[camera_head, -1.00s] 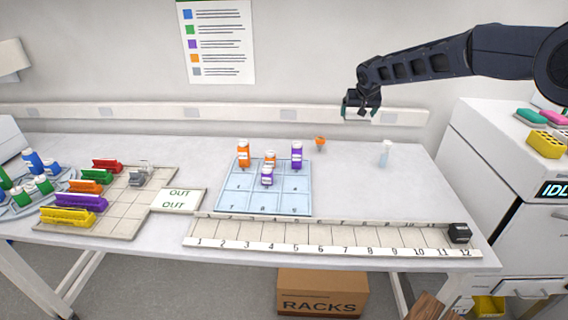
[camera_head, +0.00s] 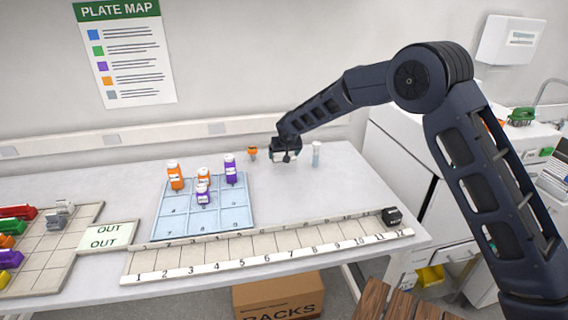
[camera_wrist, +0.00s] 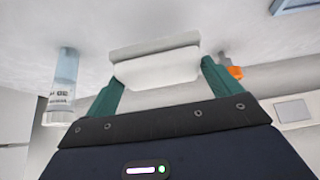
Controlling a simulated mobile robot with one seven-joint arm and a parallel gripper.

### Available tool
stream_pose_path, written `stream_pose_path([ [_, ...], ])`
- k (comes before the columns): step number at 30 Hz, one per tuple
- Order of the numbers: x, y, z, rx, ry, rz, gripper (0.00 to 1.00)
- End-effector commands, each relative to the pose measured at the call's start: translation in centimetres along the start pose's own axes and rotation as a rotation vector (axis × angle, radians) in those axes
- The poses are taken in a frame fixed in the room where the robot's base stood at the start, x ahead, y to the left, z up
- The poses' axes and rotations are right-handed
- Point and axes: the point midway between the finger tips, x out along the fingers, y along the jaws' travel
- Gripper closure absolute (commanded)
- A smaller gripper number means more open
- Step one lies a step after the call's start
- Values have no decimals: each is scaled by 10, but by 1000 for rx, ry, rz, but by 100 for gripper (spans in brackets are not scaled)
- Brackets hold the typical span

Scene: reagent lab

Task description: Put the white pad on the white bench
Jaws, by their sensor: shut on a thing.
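The white pad (camera_wrist: 155,66) sits between the two green fingers of my gripper (camera_wrist: 160,78) in the wrist view, with a grey face along its far side. My gripper (camera_head: 286,156) is shut on it. In the head view the gripper is low over the back part of the white bench (camera_head: 340,190), and the pad is mostly hidden there. The bench top (camera_wrist: 225,25) fills the far part of the wrist view behind the pad. I cannot tell whether the pad touches it.
A clear bottle (camera_head: 316,154) stands close right of the gripper, an orange item (camera_head: 252,153) close left. The blue tray (camera_head: 240,219) holds orange and purple bottles. A numbered rack strip (camera_head: 290,248) with a black block (camera_head: 391,217) runs along the front. The bench's right part is clear.

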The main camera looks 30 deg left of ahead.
Motion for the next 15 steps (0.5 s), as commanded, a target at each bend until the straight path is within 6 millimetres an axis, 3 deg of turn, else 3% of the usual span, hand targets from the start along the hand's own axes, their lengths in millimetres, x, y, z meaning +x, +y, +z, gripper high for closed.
stream_pose_path([
  [15,37,0,24,0,0,0,32],
])
